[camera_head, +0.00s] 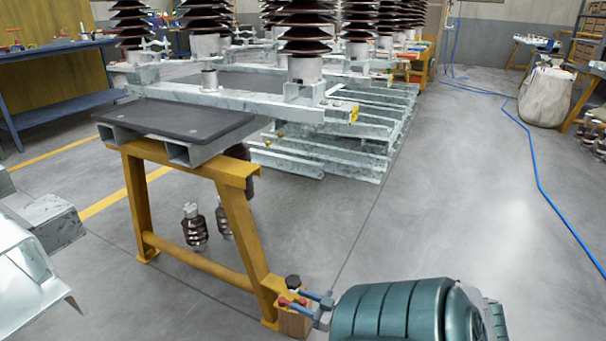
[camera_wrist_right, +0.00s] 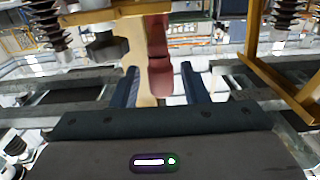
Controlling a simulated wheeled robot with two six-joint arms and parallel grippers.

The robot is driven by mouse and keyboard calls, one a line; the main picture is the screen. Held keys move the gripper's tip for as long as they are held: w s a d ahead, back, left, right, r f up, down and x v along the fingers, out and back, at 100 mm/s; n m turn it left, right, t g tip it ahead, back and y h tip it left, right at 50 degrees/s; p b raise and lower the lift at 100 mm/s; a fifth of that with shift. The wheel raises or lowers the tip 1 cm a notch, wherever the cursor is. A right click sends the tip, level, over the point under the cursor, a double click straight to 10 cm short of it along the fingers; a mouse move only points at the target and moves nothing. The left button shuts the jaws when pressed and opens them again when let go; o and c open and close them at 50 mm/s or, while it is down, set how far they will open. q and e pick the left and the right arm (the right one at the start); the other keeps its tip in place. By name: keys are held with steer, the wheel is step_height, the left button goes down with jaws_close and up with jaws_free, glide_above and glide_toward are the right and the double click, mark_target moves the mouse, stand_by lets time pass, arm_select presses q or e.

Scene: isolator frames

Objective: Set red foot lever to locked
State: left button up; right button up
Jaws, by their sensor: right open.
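The red foot lever (camera_head: 284,300) is at the foot of a yellow trestle, beside a wooden block (camera_head: 293,322). In the right wrist view the red lever (camera_wrist_right: 158,72) lies between the two blue fingers, with pale wood close on its left. My right gripper (camera_head: 308,299) is open, its fingertips at the lever. In the wrist view the open jaws (camera_wrist_right: 160,88) show gaps between the fingers and the red part, so I see no grip. The lever's exact setting cannot be told. My left gripper is not in view.
The yellow trestle (camera_head: 240,225) carries grey steel beams and a dark plate (camera_head: 180,118). Brown insulators (camera_head: 193,228) stand on the floor behind the trestle.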

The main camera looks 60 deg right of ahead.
steer(key=s+p, duration=0.2)
steer(key=s, duration=0.8)
steer(key=shift+s+p, duration=0.35)
steer(key=shift+s, duration=0.05)
